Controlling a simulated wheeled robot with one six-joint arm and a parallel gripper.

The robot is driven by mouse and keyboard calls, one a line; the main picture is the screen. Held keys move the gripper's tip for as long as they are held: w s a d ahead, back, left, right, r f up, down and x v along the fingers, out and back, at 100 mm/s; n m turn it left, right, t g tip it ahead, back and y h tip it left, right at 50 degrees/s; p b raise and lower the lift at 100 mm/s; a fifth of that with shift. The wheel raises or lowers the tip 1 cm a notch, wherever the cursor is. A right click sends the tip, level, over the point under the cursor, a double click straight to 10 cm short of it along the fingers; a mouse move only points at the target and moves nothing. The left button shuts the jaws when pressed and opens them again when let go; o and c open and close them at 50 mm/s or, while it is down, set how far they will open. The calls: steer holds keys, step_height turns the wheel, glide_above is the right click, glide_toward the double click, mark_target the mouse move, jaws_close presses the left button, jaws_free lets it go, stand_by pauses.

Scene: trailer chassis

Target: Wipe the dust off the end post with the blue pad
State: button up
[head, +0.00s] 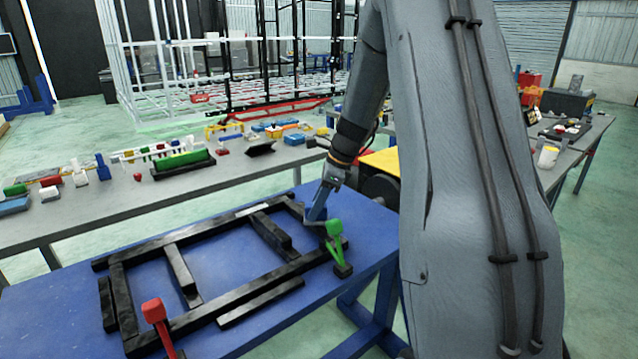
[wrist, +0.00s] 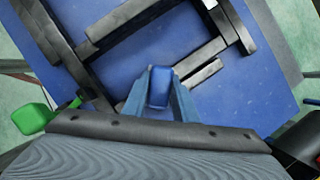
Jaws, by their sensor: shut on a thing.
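My gripper (wrist: 159,100) is shut on the blue pad (wrist: 159,86), which shows between the two fingers in the wrist view. In the head view my gripper (head: 316,214) points down over the right end of the black chassis frame (head: 180,276). The frame lies flat on the blue table (head: 225,263). I cannot tell which of its bars is the end post. A pale patch (head: 253,209) shows on the far rail. Whether the pad touches a bar is unclear.
A green-topped clamp (head: 335,240) stands close to the right of my gripper; it also shows in the wrist view (wrist: 33,118). A red-topped clamp (head: 156,315) stands at the near left corner. A grey bench (head: 100,205) with tools stands behind.

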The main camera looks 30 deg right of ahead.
steer(key=p+v, duration=0.1)
steer(key=v, duration=0.1)
steer(key=shift+r, duration=0.3)
steer(key=shift+a+r+p, duration=0.35)
steer(key=shift+r+p, duration=0.3)
steer(key=shift+p, duration=0.15)
steer(key=shift+r+p, duration=1.75)
steer(key=shift+r, duration=0.45)
